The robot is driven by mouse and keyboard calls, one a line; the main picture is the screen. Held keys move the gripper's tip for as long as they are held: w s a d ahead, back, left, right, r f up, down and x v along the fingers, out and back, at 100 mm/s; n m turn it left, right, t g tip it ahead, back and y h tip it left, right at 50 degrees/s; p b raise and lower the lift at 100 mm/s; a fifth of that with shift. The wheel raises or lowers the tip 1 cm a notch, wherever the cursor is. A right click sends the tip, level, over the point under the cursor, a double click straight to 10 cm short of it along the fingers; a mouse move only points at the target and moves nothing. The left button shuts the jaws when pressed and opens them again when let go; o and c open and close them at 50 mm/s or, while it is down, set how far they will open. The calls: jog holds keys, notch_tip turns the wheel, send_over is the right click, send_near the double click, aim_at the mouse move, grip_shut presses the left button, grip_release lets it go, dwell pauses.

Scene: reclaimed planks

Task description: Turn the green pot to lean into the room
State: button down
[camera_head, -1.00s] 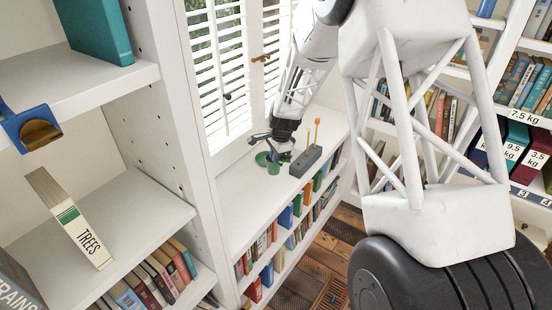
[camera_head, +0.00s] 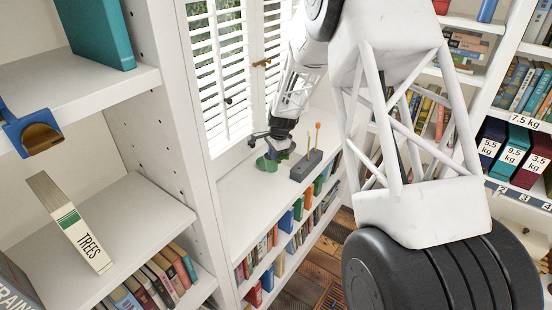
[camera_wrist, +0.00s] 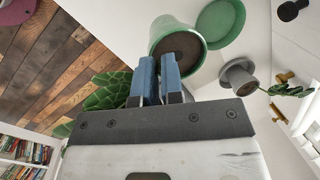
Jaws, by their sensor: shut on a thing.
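The green pot (camera_wrist: 160,30) shows in the wrist view with its dark soil opening toward me. My gripper (camera_wrist: 160,62) has its two blue fingers closed at the pot's rim, one finger overlapping the opening. Large green leaves (camera_wrist: 106,92) show to the left behind the fingers. A green saucer (camera_wrist: 222,24) lies beside the pot on the white surface. In the head view my gripper (camera_head: 282,150) is at the shelf top by the window, with the green pot (camera_head: 270,164) small and partly covered. I cannot tell exactly how the pot sits against the saucer.
A grey pot with a small plant (camera_wrist: 239,76) is close by in the wrist view. Shuttered windows (camera_head: 222,80) stand behind; books fill the shelves below.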

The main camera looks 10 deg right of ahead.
jog(key=w+f+n, duration=0.1)
jog(key=w+f, duration=0.2)
jog(key=w, duration=0.8)
jog(key=shift+w+a+f, duration=0.15)
jog(key=shift+f, duration=0.2)
jog(key=shift+f, duration=1.3)
jog(key=c, duration=1.2)
grip_release()
jog(key=shift+o, duration=0.2)
notch_tip(320, 180, up, 8)
jog(key=d, duration=0.1)
jog(key=shift+s+d+f, duration=0.15)
jog(key=shift+s+f, duration=0.05)
jog(key=shift+s, duration=0.25)
